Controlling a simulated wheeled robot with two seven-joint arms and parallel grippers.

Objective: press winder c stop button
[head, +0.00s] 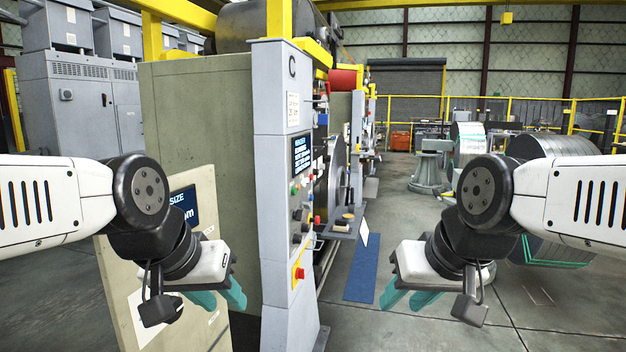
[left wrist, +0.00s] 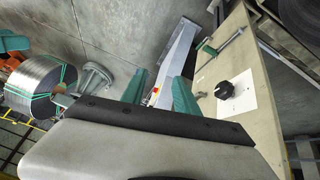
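The grey winder column (head: 285,190) carries a letter C sign (head: 292,68) near its top. A red button on a yellow plate (head: 299,273) sits low on its front; a small red-and-yellow spot (left wrist: 155,91) shows between the fingers in the left wrist view. Another red knob (head: 317,220) sits higher, among dark knobs. Lettering by the buttons is too small to read. My left gripper (head: 227,304) is open and empty, left of the column and apart from the button; its teal fingers (left wrist: 160,80) show in the left wrist view. My right gripper (head: 404,304) is open and empty, right of the column.
A beige panel (head: 130,280) with a screen stands behind my left gripper; its black knob (left wrist: 224,90) shows in the left wrist view. A blue mat (head: 364,265) lies on the floor. Steel coils (head: 560,150) stand at right. The floor between mat and coils is mostly clear.

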